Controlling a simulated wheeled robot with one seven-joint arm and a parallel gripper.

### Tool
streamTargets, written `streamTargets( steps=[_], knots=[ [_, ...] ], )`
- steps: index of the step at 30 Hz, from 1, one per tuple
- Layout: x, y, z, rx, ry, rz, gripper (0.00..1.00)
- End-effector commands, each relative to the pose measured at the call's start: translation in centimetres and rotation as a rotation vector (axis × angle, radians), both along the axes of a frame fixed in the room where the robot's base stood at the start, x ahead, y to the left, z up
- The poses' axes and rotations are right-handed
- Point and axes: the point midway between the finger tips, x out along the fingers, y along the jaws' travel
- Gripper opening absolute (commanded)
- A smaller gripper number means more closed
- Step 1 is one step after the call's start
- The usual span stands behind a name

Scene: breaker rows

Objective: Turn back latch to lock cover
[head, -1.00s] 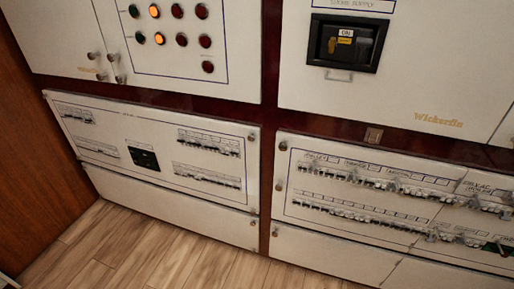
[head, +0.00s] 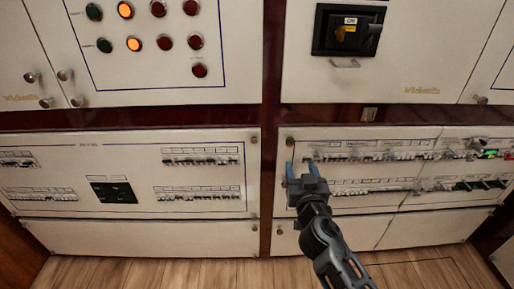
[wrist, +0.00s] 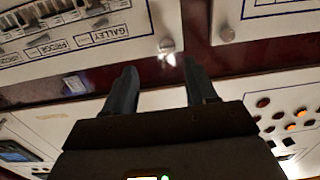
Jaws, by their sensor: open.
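The white breaker cover (head: 348,213) on the right carries two rows of small switches. A round metal latch (head: 290,142) sits at its upper left corner. In the wrist view the same kind of latch (wrist: 166,45) shows at the cover's corner, near the GALLEY label, just beyond the fingers and in line with the gap between them. My gripper (head: 302,168) is open and empty, in front of the cover's left end and a little below that latch in the head view. Both fingers (wrist: 160,88) show apart in the wrist view, with no contact visible.
A neighbouring breaker panel (head: 140,200) with its own corner latch (head: 254,138) stands to the left, past a dark red upright strip (head: 269,190). Above are a lamp panel and a black switch (head: 347,30) marked ON. Wooden floor (head: 150,270) lies below.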

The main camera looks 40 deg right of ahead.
Motion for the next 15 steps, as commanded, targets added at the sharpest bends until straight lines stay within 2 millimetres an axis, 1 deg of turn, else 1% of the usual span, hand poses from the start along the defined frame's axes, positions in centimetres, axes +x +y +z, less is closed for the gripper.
streamTargets(
  steps=[1,6,8,15],
  knots=[
    [0.6,-0.6,0.4,-0.003,-0.011,-0.015,0.57],
    [1.7,-1.6,1.1,-0.006,-0.025,-0.032,0.57],
    [2.2,-1.9,1.1,-0.006,-0.025,-0.032,0.57],
    [5.2,-3.9,1.2,-0.007,-0.024,-0.031,0.57]
  ],
)
